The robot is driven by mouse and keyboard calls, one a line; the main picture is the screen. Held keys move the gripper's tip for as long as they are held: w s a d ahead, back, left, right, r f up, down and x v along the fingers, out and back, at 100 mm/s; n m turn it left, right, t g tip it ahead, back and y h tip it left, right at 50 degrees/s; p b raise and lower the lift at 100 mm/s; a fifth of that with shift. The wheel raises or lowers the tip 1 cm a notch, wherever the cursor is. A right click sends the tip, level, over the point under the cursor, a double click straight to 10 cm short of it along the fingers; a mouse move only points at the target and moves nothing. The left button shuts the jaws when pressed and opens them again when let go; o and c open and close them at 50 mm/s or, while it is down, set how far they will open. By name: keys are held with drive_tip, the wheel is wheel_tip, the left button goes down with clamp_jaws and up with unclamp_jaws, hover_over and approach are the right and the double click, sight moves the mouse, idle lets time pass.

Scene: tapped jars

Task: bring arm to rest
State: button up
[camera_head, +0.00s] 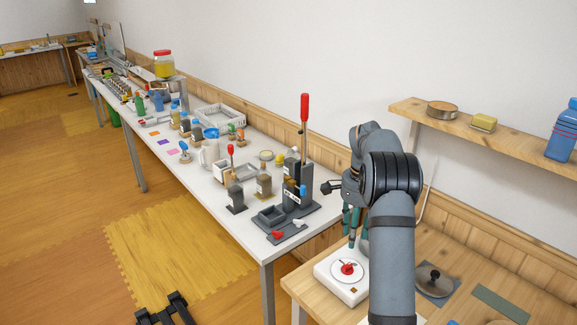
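My arm (392,230) rises from the bottom right, bends at a dark elbow joint, and reaches back toward the wall.
Jars and blocks crowd the white table. A wall shelf (460,124) holds a tin, a yellow block and a blue bottle.

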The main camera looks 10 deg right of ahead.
sight(349, 265)
wheel_tip(349, 265, down, 12)
drive_tip(key=shift+f, duration=0.15)
drive_tip(key=shift+r+n+p, duration=0.3)
drive_tip(key=shift+n+p, duration=0.1)
drive_tip(key=shift+p, duration=0.2)
drive_tip(key=shift+f+n, duration=0.1)
drive_tip(key=shift+n, duration=0.3)
drive_tip(key=shift+f, duration=0.1)
